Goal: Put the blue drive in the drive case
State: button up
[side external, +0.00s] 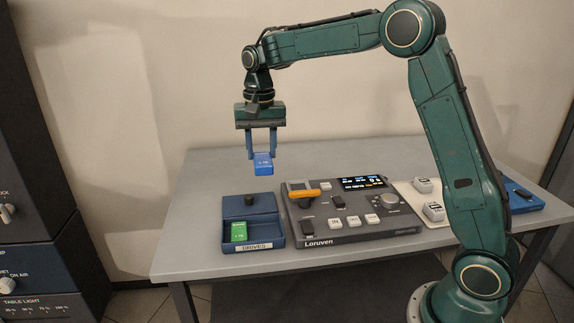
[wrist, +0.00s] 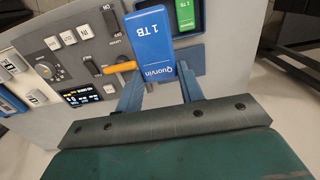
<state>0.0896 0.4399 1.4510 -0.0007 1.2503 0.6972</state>
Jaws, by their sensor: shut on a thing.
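The blue drive (side external: 263,164) is held between the fingers of my gripper (side external: 262,148), in the air above the drive case. In the wrist view the blue drive (wrist: 154,42) shows its "1 TB" label, with my gripper (wrist: 160,90) shut on it. The drive case (side external: 262,242) is a dark blue box labelled "DRIVES" at the left of the table. A green drive (side external: 239,231) lies in the left part of its front compartment, and the room beside it looks empty. In the wrist view the blue drive hides part of the case (wrist: 207,14).
A grey Loruven console (side external: 340,238) with an orange-handled lever (side external: 305,193), knobs and buttons stands close to the right of the case. A pale panel with white blocks (side external: 433,211) and a blue item (side external: 515,195) lie farther right. The table (side external: 205,180) is bare behind the case.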

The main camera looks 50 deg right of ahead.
jog(key=shift+f, duration=0.1)
notch_tip(320, 180, down, 20)
jog(key=shift+r, duration=0.1)
dwell(0.9)
jog(key=o, duration=0.8)
notch_tip(320, 180, up, 12)
dwell(0.5)
dwell(0.5)
